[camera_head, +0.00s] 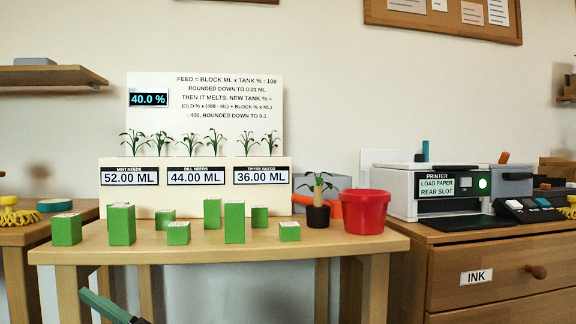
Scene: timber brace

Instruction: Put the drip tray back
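I cannot pick out a drip tray with certainty. A tilted dark green bar (105,306) shows at the bottom left, in front of the table. It runs down to a small dark piece (143,321) at the picture's lower edge. This dark piece may be a tip of my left gripper, but too little shows to tell whether it is open or shut. My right gripper is not in view. A white planter (220,200) with three number displays stands at the back of the table, with several plants above its rim.
Several green blocks (235,222), a black pot (318,215) and a red bucket (366,212) stand on the wooden table (345,241). A printer (420,192) stands on a drawer cabinet (505,260) at right.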

